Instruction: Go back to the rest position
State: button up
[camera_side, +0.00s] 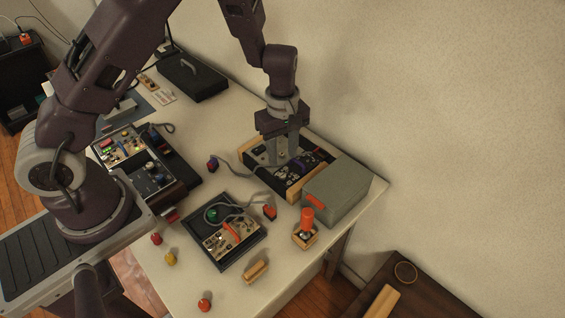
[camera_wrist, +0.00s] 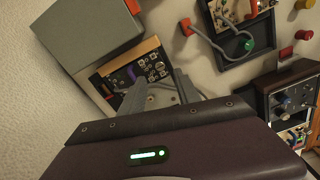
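My gripper (camera_side: 282,158) points down over the black panel with wooden side rails (camera_side: 296,190), close to its knobs. In the wrist view the two grey fingertips of my gripper (camera_wrist: 158,84) stand apart, with part of the panel face (camera_wrist: 150,62) showing between and beyond them. I see nothing clamped between the fingers. Whether the tips touch the panel cannot be told.
A grey box (camera_side: 338,190) stands against the panel's right side. An orange-topped plunger (camera_side: 306,218), an open black case (camera_side: 225,258) and a control console (camera_side: 165,178) share the white table (camera_side: 205,120). A black case (camera_side: 197,80) lies at the back.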

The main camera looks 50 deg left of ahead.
jog(key=shift+r, duration=0.15)
jog(key=s+d+r+m+t+h, duration=0.1)
jog(key=s+r+m, duration=0.3)
jog(key=r, duration=0.6)
jog(key=s+d+r+m+t+h, duration=0.1)
jog(key=s+d+r+m, duration=0.2)
jog(key=r, duration=0.7)
jog(key=s+a+r+m+t+y, duration=0.1)
jog(key=s+a+r+m, duration=0.1)
jog(key=s, duration=0.6)
jog(key=s+a+r+m+t+y, duration=0.1)
jog(key=s+r+m, duration=0.3)
jog(key=s, duration=0.5)
jog(key=shift+s+a+r+m+t, duration=0.15)
jog(key=shift+a+m+t, duration=0.65)
jog(key=shift+m, duration=0.3)
